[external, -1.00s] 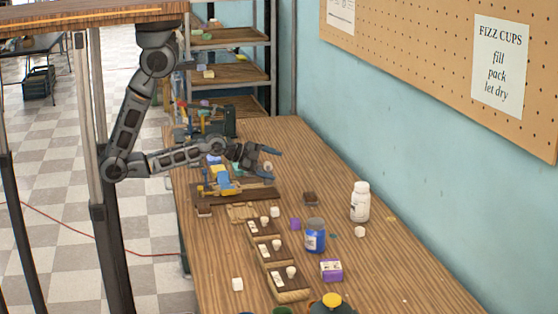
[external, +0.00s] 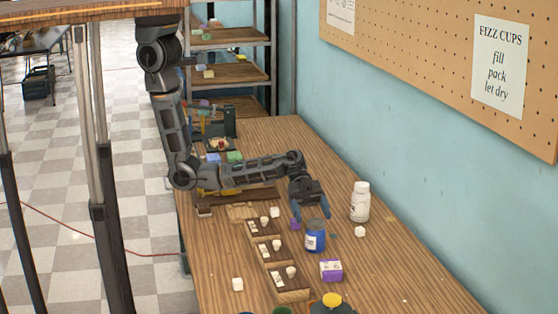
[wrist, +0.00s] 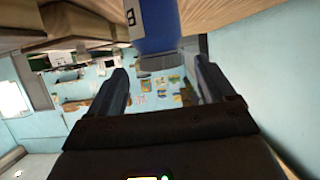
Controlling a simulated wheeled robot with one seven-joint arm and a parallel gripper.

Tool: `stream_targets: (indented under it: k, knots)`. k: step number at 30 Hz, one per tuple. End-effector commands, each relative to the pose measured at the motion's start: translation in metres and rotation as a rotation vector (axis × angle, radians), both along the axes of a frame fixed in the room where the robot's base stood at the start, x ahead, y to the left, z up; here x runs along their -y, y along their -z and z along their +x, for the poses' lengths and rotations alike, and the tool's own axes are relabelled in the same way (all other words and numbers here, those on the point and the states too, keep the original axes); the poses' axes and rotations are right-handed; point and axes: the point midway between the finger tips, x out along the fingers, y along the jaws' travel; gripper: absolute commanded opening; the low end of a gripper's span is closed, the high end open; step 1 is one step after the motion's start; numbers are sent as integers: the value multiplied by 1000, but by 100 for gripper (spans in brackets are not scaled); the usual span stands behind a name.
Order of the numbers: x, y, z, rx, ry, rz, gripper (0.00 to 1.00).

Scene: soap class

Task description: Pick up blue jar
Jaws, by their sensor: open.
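The blue jar (external: 315,243) stands upright on the wooden table, with a grey top and a white label. In the wrist view its blue body (wrist: 158,30) fills the top middle, beyond the fingertips, and part of it is cut off by the frame. My gripper (external: 311,212) is open, its two blue-grey fingers just behind the jar's top in the external view. In the wrist view the gripper (wrist: 160,68) shows its fingers spread with nothing between them. I cannot tell whether a finger touches the jar.
Dark trays with white cups (external: 270,250) line the left. A yellow-lidded container (external: 332,301) is at the front edge of view.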

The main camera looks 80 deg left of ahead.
Motion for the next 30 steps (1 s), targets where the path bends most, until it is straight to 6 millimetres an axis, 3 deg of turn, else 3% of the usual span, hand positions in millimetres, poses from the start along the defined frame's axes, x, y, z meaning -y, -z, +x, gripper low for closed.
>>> stream_targets:
  k: [15, 22, 30]
  knots:
    - [52, 22, 0, 4, -1, 0, 83]
    - [54, 23, 1, 4, -4, 2, 83]
    - [54, 23, 1, 4, -4, 2, 59]
